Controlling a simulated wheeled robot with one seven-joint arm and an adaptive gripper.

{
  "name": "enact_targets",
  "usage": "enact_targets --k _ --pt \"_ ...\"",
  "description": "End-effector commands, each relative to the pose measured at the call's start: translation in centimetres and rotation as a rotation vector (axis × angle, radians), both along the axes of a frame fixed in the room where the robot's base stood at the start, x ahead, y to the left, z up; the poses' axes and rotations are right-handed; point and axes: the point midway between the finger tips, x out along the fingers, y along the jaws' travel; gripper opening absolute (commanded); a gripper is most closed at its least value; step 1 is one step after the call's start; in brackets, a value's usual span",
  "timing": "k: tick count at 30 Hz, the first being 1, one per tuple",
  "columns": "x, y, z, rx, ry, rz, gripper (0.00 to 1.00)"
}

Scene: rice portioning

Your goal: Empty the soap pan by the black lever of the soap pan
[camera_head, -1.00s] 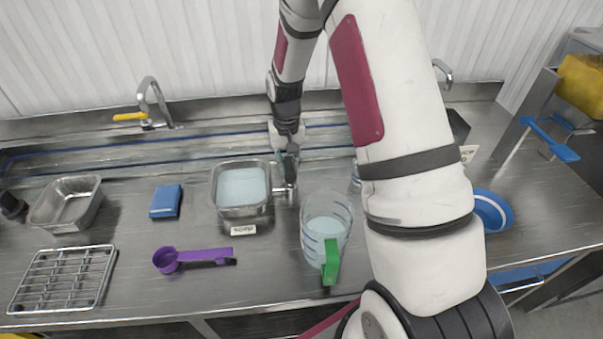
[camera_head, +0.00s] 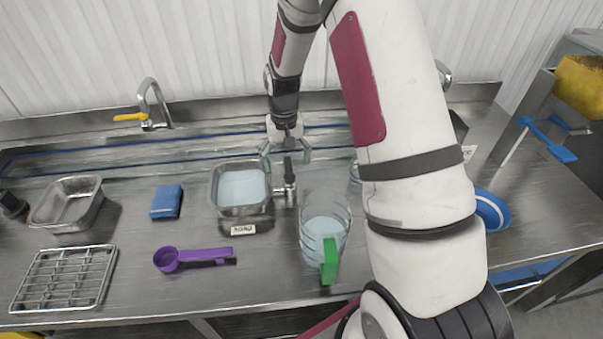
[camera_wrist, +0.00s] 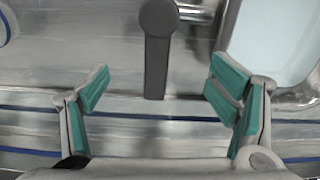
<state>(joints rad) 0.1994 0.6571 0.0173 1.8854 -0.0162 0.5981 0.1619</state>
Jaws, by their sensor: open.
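The soap pan (camera_head: 224,207) is a metal pan on the counter with pale blue liquid in it. A valve with a black lever (camera_head: 289,170) is on its right side. In the wrist view the lever (camera_wrist: 157,50) lies between my spread fingers, its free end towards my palm. Part of the pan's liquid (camera_wrist: 275,40) shows at the upper right. My gripper (camera_head: 286,154) is open, just behind the lever in the head view, holding nothing. It also shows in the wrist view (camera_wrist: 157,84), with both fingers apart from the lever.
A clear jug (camera_head: 338,215) with a green handle and bluish contents stands front right of the valve. A blue sponge (camera_head: 166,201), a purple scoop (camera_head: 190,258), an empty metal pan (camera_head: 92,211) and a wire rack (camera_head: 62,278) are left. A faucet (camera_head: 152,100) stands behind.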

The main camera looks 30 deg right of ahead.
Motion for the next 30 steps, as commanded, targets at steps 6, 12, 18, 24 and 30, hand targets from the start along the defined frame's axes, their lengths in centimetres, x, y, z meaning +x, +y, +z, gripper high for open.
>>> enact_targets --k 6,12,18,24,30 --pt "-0.1 0.0 2.2 0.0 -0.001 0.0 0.83" --pt "-0.1 0.0 4.0 -0.001 -0.001 0.0 0.83" --pt "-0.1 -0.1 5.6 -0.001 -0.001 0.0 0.83" --pt "-0.1 -0.1 6.2 -0.001 0.001 0.0 0.83" --pt "-0.1 -0.1 6.2 -0.001 0.001 0.0 0.83"
